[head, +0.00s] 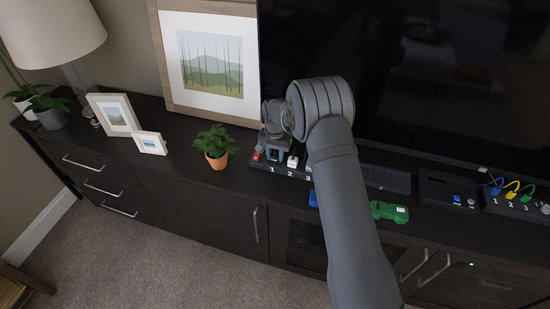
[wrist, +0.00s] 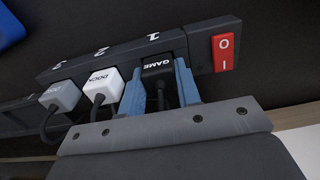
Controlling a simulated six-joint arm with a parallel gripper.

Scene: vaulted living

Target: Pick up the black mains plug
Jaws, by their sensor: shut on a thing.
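The black mains plug (wrist: 157,66), marked "GAME", sits in socket 1 of the dark power strip (wrist: 120,52), beside its red switch (wrist: 226,52). Its black cable bends down between the fingers. My gripper (wrist: 160,86) is shut on the plug, with one blue finger on each side of it. In the head view my gripper (head: 275,152) is at the left end of the strip (head: 268,169). The plug is mostly hidden there by my gripper and wrist.
A white plug (wrist: 101,86) marked "DOCK" is close beside in socket 2, and a grey plug (wrist: 62,96) is in socket 3. A potted plant (head: 214,146) stands left of the strip. The TV (head: 420,80) rises behind. A green object (head: 389,211) lies right of my arm.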

